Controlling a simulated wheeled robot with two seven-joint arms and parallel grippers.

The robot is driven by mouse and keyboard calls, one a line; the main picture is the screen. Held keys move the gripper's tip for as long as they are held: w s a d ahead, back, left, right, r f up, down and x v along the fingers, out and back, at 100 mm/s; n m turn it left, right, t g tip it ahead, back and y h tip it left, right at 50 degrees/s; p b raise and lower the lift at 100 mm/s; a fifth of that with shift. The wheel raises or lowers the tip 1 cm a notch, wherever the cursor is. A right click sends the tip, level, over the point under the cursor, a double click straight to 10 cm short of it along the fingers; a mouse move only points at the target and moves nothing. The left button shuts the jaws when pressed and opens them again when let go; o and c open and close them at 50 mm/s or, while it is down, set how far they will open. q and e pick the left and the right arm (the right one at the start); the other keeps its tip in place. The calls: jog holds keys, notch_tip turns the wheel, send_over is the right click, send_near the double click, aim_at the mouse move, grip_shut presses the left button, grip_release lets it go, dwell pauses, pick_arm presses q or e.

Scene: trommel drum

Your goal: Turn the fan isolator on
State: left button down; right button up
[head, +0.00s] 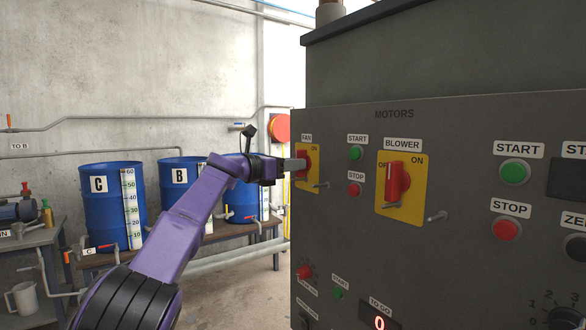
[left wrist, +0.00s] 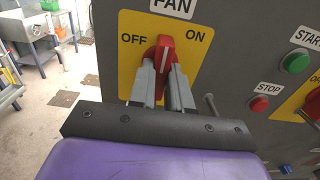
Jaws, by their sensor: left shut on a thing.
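The fan isolator is a red rotary handle (left wrist: 165,52) on a yellow plate (left wrist: 130,70) marked OFF on the left and ON on the right, under a FAN label. In the left wrist view the handle stands close to upright, between the two marks. My left gripper (left wrist: 163,78) is shut on the handle, a grey finger on each side of it. In the head view my left gripper (head: 298,165) reaches the same switch from the left, and its fingers hide part of the handle. My right gripper is not in view.
The blower isolator (head: 395,182) sits just right of the fan one. A metal peg (head: 321,185) sticks out by the fan plate. Blue drums (head: 112,200) stand at the back left.

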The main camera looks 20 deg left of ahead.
pick_arm(q)
jog(key=shift+f, duration=0.2)
dwell(0.3)
jog(key=c, duration=1.4)
grip_release()
jog(key=shift+o, duration=0.3)
jog(key=shift+r, duration=0.1)
jog(key=b+v, duration=0.7)
jog(key=v, duration=0.3)
jog(key=shift+s+b, duration=0.2)
jog(key=shift+b, duration=0.2)
jog(key=shift+a, duration=0.15)
